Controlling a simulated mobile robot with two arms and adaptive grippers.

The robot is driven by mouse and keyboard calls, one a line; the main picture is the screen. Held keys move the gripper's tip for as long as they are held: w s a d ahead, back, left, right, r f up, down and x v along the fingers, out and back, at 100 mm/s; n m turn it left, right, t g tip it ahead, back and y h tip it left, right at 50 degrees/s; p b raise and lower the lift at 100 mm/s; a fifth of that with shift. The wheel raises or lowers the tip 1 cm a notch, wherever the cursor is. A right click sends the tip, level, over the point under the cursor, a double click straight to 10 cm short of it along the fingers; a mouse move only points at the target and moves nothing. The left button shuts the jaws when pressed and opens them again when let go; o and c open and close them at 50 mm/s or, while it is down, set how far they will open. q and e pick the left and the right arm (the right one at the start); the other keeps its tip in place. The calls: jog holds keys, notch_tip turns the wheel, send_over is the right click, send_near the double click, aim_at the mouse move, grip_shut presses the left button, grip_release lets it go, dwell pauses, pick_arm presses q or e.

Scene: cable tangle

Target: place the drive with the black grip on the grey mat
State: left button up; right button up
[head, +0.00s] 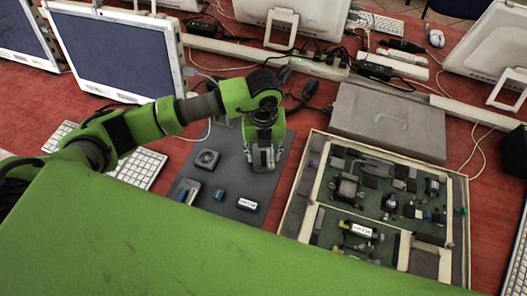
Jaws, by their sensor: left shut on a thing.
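The grey mat (231,178) lies on the red table left of the tray. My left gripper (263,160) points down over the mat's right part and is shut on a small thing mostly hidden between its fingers. I cannot tell whether this is the drive with the black grip, nor whether it touches the mat. On the mat lie a dark square item (207,159), a small blue item (219,195), a dark item with a white label (247,205) and a grey-blue item (187,191). My right gripper is not in view.
A tray (298,194) full of electronic parts and cables stands right of the mat. A grey case (388,121) lies behind it. A monitor (117,52) and keyboard (138,166) stand left. The mat has bare room between its items.

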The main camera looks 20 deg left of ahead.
aim_at(263, 154)
pick_arm(q)
jog(key=shift+f, duration=0.2)
jog(key=o, duration=1.2)
jog(key=shift+c, duration=0.2)
jog(key=shift+r, duration=0.1)
jog(key=shift+r, duration=0.15)
notch_tip(263, 154, up, 12)
jog(key=b, duration=0.1)
